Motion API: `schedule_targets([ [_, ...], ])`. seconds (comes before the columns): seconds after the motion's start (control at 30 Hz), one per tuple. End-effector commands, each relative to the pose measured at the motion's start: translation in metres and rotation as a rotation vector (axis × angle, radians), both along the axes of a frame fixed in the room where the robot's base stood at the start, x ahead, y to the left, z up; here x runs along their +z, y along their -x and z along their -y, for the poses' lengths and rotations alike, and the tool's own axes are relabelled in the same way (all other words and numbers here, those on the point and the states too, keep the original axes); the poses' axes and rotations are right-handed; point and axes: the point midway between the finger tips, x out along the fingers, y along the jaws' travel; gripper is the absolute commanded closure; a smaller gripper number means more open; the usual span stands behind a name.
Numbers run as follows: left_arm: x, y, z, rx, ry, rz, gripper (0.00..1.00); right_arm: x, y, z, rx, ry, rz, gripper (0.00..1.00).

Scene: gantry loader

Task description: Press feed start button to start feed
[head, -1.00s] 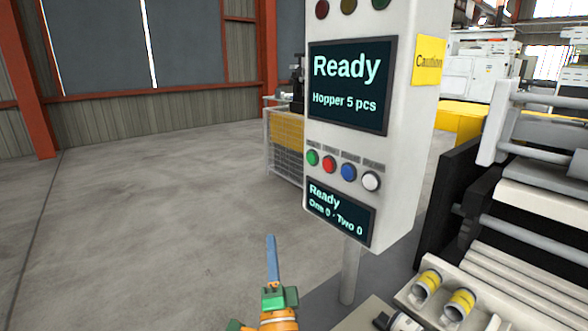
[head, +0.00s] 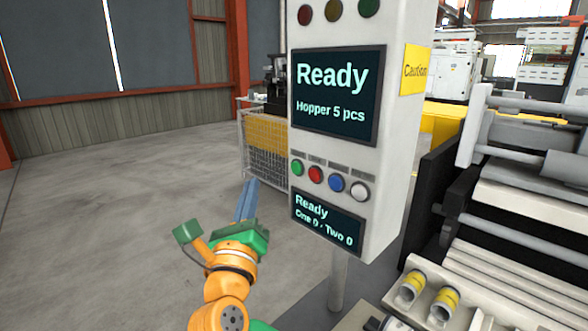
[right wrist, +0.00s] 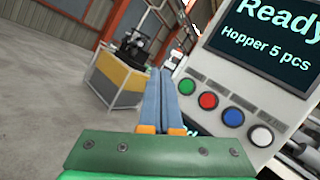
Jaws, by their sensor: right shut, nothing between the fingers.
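The control panel (head: 392,150) is a white box on a post, with a row of green, red, blue and white buttons. The green button (head: 297,168) is leftmost; it also shows in the right wrist view (right wrist: 187,87). The labels above the buttons are too small to read. The screens read "Ready, Hopper 5 pcs" (head: 338,95) and "Ready, One 0, Two 0" (head: 325,222). My right gripper (head: 250,183) is shut and empty, its blue fingers left of and below the green button, apart from it in the head view. In the wrist view its fingertips (right wrist: 167,72) appear just left of the green button.
A wire cage cart with a yellow panel (head: 266,133) stands behind the panel. A roller machine (head: 505,215) is at the right, with yellow-banded cylinders (head: 411,288) in front. A yellow caution sign (head: 415,70) is on the panel's side. Open floor lies left.

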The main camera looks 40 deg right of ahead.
Motion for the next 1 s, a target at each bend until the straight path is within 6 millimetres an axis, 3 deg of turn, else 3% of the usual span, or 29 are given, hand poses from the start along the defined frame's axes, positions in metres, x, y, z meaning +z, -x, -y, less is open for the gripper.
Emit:
schedule_targets([
  [0.33,-0.012,0.0,0.0,0.0,0.0,0.0,0.05,-0.001,-0.003,0.051,-0.005,0.005,0.001,1.0],
  [0.5,-0.008,0.0,0.0,0.0,0.0,0.0,0.05,0.0,-0.005,0.069,-0.001,0.002,-0.001,1.0],
  [1.0,-0.008,0.0,0.0,0.0,0.0,0.0,0.05,0.0,-0.006,0.077,0.0,0.002,0.001,1.0],
])
